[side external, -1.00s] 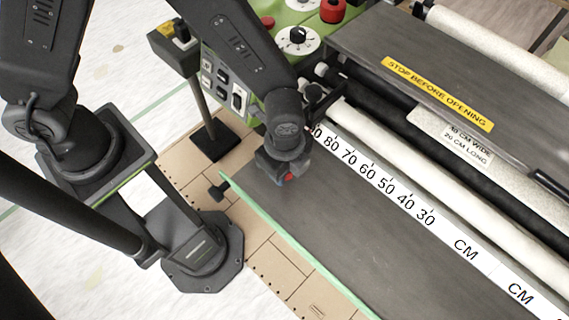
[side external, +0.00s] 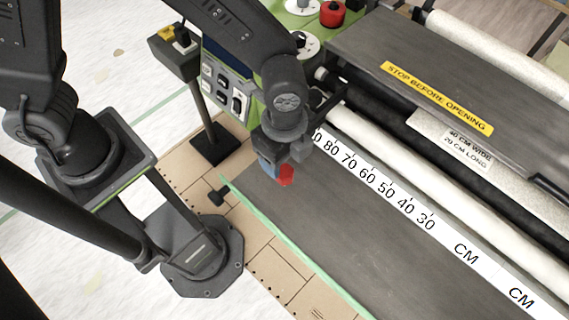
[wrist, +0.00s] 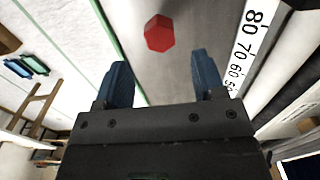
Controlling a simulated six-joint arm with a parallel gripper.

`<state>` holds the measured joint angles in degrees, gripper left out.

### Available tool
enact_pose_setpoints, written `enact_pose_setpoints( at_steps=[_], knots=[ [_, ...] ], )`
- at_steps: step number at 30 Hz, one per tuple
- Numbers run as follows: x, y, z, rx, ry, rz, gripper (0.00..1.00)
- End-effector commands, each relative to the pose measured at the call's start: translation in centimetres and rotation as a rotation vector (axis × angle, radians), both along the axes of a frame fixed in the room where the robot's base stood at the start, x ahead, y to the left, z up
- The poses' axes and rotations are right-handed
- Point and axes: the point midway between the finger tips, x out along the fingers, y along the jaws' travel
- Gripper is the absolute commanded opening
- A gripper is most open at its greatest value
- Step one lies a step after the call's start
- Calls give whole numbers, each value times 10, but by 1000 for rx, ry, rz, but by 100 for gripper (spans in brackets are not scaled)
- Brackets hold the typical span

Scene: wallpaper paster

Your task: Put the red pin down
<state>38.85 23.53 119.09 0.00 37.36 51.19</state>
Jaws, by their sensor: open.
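The red pin (side external: 286,175) shows as a small red hexagonal piece under my gripper in the side view. In the wrist view the red pin (wrist: 159,33) lies beyond the fingertips, over the dark grey table, with clear space between it and the fingers. My gripper (wrist: 163,80) is open, its two blue fingers apart with nothing between them. In the side view my gripper (side external: 272,168) is above the table's near left end, just left of the pin. I cannot tell whether the pin rests flat on the surface.
The dark table (side external: 330,220) has a green near edge and a white centimetre scale (side external: 375,185) along the rollers. The control panel (side external: 228,90) and a post with a switch box (side external: 175,50) stand behind. The table to the right is clear.

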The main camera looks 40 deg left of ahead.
Motion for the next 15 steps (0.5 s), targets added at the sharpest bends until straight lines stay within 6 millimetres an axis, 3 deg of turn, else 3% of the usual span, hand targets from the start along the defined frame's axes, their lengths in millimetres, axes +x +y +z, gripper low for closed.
enact_pose_setpoints(
  at_steps=[6,15],
  knots=[
    [1,0,39,-2,-3,0,63],
    [0,0,54,0,0,1,63]
  ],
)
